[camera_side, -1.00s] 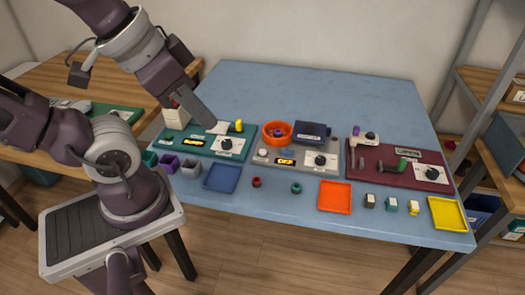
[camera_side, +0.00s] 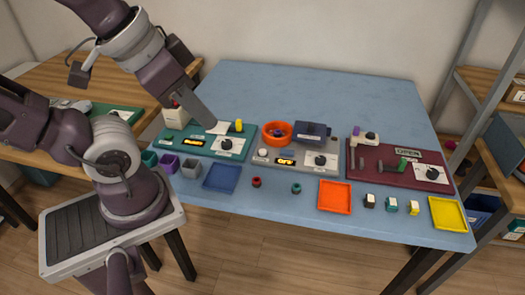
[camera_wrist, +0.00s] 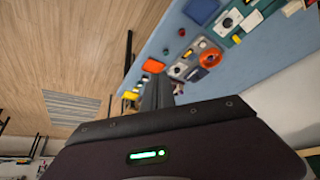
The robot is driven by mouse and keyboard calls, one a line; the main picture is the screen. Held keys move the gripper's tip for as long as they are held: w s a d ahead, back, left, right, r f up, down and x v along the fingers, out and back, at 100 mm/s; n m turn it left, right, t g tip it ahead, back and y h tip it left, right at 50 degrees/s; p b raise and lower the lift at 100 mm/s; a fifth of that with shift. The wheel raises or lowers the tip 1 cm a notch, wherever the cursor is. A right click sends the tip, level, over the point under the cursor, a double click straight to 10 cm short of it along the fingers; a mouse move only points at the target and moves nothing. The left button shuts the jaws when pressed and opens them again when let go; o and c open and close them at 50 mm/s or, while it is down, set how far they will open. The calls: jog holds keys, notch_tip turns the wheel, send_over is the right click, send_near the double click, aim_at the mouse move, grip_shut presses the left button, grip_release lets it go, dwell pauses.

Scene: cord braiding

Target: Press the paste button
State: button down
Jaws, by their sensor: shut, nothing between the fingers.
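The teal panel (camera_side: 178,146) lies at the left of the blue table, with a lit display (camera_side: 193,142), a dark knob (camera_side: 228,144), a white piece (camera_side: 219,128) and a yellow cylinder (camera_side: 239,125). My gripper (camera_side: 212,124) is shut and empty, pointing down at the back of this panel beside the white piece. I cannot tell whether it touches. In the wrist view my shut gripper (camera_wrist: 159,92) hides what lies beyond its tips. The grey panel (camera_side: 331,168) has a pale round button (camera_side: 263,153) at its left. I cannot read which button is the paste one.
An orange bowl (camera_side: 278,143) and a dark blue box (camera_side: 313,133) stand on the grey panel. A maroon panel (camera_side: 398,178) is at the right. Blue (camera_side: 221,178), orange (camera_side: 335,196) and yellow (camera_side: 448,213) trays line the front with small parts. The back table is clear.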

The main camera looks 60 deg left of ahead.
dwell(0.5)
jog(key=m+t+h, duration=0.2)
jog(key=m+t, duration=0.1)
jog(key=m, duration=0.8)
send_over(260, 152)
notch_tip(260, 152, down, 20)
jog(key=shift+y, duration=0.3)
jog(key=shift+f, duration=4.4)
